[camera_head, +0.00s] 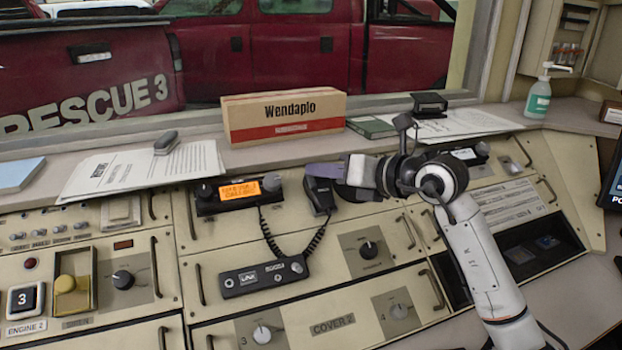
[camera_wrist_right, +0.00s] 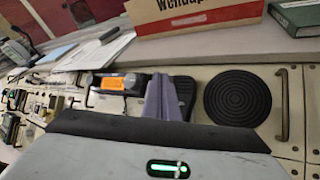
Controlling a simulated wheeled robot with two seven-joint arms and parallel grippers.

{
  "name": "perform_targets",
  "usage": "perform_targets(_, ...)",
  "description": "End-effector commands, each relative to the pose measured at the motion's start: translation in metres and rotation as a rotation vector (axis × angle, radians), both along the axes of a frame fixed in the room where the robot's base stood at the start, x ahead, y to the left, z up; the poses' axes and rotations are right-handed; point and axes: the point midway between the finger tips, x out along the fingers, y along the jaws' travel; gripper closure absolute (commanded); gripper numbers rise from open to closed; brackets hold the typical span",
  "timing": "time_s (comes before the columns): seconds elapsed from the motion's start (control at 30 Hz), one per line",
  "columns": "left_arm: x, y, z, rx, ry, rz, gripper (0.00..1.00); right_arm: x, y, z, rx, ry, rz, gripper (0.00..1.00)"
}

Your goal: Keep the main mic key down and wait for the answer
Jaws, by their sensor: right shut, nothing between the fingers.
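A black hand mic (camera_head: 321,198) hangs on the sloping console, right of a radio with a lit orange display (camera_head: 240,190). Its coiled cord (camera_head: 300,245) runs down to a black control unit (camera_head: 264,277). My right gripper (camera_head: 316,171) is shut and empty, its grey-purple fingers lying across the top of the mic. In the right wrist view the closed fingers (camera_wrist_right: 156,98) stand right beside the mic (camera_wrist_right: 184,95), left of it. The fingers hide part of the mic, and I cannot tell whether its key is pressed in. My left gripper is out of view.
A cardboard box (camera_head: 284,115) stands on the ledge above, beside a green book (camera_head: 371,127). A round black ribbed disc (camera_wrist_right: 237,98) sits right of the mic. Papers (camera_head: 140,168) lie on the ledge at left. Console handles and knobs (camera_head: 368,250) stick out below my arm.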

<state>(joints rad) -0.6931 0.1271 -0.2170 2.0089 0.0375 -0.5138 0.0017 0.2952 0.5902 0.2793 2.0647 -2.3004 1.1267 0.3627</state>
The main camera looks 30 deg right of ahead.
Motion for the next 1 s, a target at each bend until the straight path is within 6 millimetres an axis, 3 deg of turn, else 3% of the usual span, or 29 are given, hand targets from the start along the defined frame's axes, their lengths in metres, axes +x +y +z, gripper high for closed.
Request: perform_targets(1.0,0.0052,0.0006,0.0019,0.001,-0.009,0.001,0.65,0.0000,0.0001,0.0000,0.000,0.000,0.000,1.00)
